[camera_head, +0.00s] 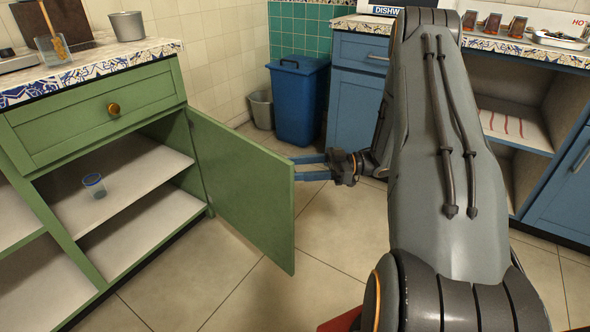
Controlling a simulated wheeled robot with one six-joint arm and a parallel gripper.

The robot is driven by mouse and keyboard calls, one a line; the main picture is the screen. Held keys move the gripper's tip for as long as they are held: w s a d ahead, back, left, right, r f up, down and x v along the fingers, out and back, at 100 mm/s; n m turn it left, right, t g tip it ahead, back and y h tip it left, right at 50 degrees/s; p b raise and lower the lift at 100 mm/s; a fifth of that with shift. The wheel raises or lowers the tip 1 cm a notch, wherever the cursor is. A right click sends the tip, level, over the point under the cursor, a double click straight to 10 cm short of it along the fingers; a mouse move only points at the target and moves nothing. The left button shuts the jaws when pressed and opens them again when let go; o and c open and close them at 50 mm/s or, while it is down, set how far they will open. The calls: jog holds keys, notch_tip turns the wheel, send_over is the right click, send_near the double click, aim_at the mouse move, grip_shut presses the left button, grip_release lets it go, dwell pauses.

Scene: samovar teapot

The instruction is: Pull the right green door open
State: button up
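The right green door (243,188) stands swung wide open from the green cabinet (90,123). It is hinged at the right side of the opening, and its free edge points toward the middle of the floor. My gripper (293,168) is at the far side of the door's free edge, with its fingers pointing left. The two fingers are apart with a gap between them, and I see nothing held in it. The fingertips are close to the door edge; I cannot tell if they touch it. No handle shows on the visible face.
A clear cup with a blue rim (94,185) is on the cabinet shelf. A blue bin (298,98) and a grey bucket (262,108) stand behind the door. Blue cabinets (356,103) are at the right. Tiled floor (270,295) in front is clear.

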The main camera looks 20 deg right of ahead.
jog(key=v, duration=0.7)
jog(key=shift+p, duration=0.4)
jog(key=shift+s, duration=0.1)
